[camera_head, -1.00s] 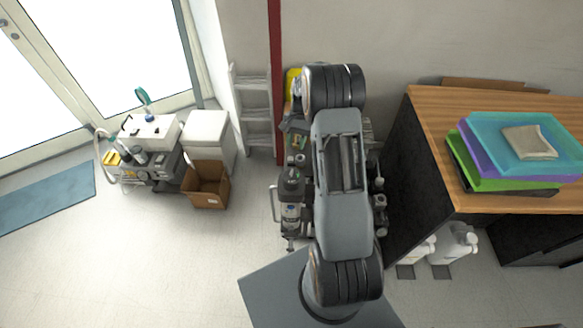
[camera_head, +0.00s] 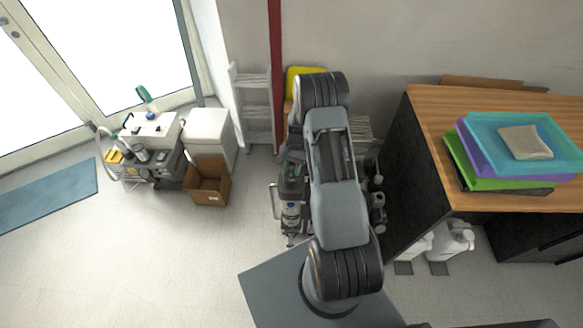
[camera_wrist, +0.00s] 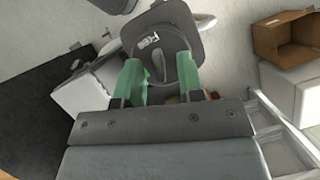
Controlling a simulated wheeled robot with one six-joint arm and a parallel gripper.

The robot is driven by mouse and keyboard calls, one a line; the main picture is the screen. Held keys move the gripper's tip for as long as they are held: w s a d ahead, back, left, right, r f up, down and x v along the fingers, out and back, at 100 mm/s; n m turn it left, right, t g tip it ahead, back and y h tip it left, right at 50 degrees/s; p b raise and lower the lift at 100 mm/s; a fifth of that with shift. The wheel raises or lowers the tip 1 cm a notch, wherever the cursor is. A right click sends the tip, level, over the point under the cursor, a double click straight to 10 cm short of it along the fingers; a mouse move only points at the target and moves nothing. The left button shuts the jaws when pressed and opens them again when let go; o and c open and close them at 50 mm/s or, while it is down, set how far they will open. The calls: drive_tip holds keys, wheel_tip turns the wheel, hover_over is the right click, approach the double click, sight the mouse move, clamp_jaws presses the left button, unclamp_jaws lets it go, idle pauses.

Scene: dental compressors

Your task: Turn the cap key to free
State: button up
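In the wrist view, a dark grey rounded plate or cap top (camera_wrist: 188,40) carries a small raised grey key (camera_wrist: 158,66) and a white label marking. My gripper (camera_wrist: 160,80) has two green fingertips, set apart on either side of the key, with a visible gap between them. The fingers overlap the cap top in the picture; whether they touch the key I cannot tell. In the head view, the grey compressor unit (camera_head: 291,195) stands on the floor beside my arm. My arm hides much of the equipment there, and the gripper is hidden in that view.
A wooden-topped desk (camera_head: 430,110) with stacked coloured trays stands at the right. A cardboard box (camera_head: 207,183) and a white cabinet (camera_head: 207,130) are at the left. A white rack (camera_head: 254,105) and a yellow object (camera_head: 293,82) are by the back wall.

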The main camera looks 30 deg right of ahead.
clamp_jaws()
drive_tip(key=shift+w+f+n+b, duration=0.1)
drive_tip(key=shift+f+n+b, duration=0.2)
drive_tip(key=shift+n+b, duration=0.7)
drive_tip(key=shift+a+r+n+g+h+b, duration=0.15)
drive_tip(key=shift+n+g+h+b, duration=0.45)
drive_tip(key=shift+n+b, duration=0.5)
drive_tip(key=shift+r+n, duration=0.15)
drive_tip(key=shift+n, duration=0.25)
unclamp_jaws()
